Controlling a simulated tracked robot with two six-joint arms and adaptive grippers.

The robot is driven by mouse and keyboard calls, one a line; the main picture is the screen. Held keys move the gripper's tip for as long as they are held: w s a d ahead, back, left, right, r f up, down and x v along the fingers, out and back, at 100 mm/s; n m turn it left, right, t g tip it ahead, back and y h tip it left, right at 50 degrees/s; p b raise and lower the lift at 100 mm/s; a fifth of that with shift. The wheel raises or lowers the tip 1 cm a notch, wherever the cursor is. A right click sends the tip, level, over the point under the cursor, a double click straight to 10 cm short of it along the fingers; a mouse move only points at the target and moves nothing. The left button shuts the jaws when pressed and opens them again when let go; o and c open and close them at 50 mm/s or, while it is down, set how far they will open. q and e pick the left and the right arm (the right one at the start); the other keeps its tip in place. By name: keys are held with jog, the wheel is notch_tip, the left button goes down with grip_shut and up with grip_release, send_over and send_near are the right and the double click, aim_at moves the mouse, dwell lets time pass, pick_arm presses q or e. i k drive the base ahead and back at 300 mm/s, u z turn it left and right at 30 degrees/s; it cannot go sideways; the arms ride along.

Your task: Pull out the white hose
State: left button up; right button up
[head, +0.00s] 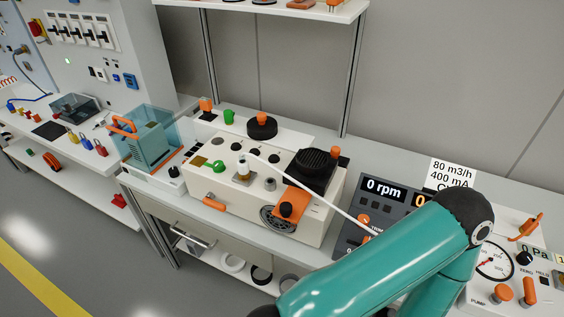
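The white hose (330,204) is a thin pale tube. Its left end is at or close to a small metal fitting (243,171) on top of the white machine (214,177); I cannot tell whether it is seated there. From there it runs down to the right, over the machine and past the dark rpm display panel (378,194), and disappears behind my teal arm. Its other end is hidden. Neither gripper shows; the teal arm fills the lower right and its gripper is hidden or outside the picture.
An orange part and a black block (313,165) sit on the machine's right side. A blue transparent box (150,137) stands to its left. A pressure gauge panel (493,260) is at right, partly behind my arm. A shelf (270,12) hangs above. The floor at lower left is clear.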

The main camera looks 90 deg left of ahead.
aim_at(242, 163)
jog(key=u, duration=0.1)
jog(key=k, duration=1.7)
jog(key=u, duration=1.4)
jog(key=i, duration=0.8)
jog(key=u, duration=0.05)
